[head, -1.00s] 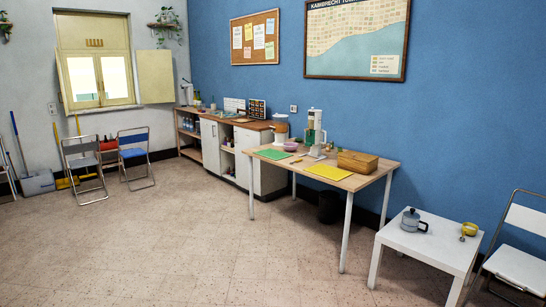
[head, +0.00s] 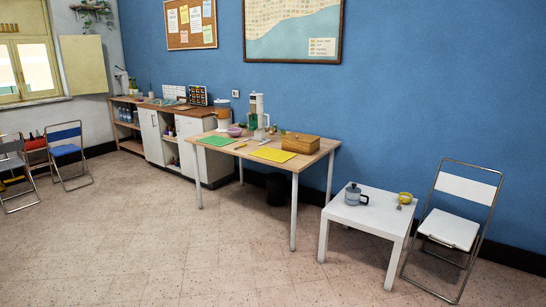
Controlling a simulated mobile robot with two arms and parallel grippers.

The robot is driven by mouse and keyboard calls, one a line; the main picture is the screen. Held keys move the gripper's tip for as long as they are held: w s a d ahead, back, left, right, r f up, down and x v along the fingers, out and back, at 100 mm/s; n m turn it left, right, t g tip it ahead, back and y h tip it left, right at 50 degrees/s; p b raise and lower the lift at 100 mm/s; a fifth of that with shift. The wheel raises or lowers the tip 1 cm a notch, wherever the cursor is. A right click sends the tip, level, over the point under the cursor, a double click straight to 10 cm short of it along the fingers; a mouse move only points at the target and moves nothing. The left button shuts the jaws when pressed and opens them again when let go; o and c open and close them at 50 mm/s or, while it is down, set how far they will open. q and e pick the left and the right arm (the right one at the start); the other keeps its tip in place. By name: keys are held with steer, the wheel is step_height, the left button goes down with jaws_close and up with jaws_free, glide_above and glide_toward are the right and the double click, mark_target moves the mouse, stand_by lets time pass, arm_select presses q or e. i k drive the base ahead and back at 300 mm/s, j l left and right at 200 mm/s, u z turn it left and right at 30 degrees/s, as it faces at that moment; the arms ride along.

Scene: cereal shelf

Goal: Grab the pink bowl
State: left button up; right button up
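The pink bowl (head: 234,131) is small and stands on the wooden-topped table (head: 222,168) towards its back left, behind the green mat (head: 216,141) and left of a green and white machine (head: 257,118). It is some way off across the room. Neither of my grippers shows in the head view.
A low white table (head: 368,216) with a grey pot (head: 355,195) and a yellow cup (head: 405,198) stands at the right, beside a folding chair (head: 452,230). A wooden box (head: 300,143) and a yellow mat (head: 273,154) share the bowl's table. The floor (head: 170,250) in front is clear.

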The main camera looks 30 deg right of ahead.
mark_target(235, 133)
steer(key=i+l+z, duration=0.1)
steer(key=i+z, duration=0.2)
steer(key=i, duration=0.65)
steer(key=i+z, duration=0.1)
steer(key=i, duration=1.1)
steer(key=i+j, duration=0.1)
steer(key=i, duration=1.1)
steer(key=l+z, duration=0.05)
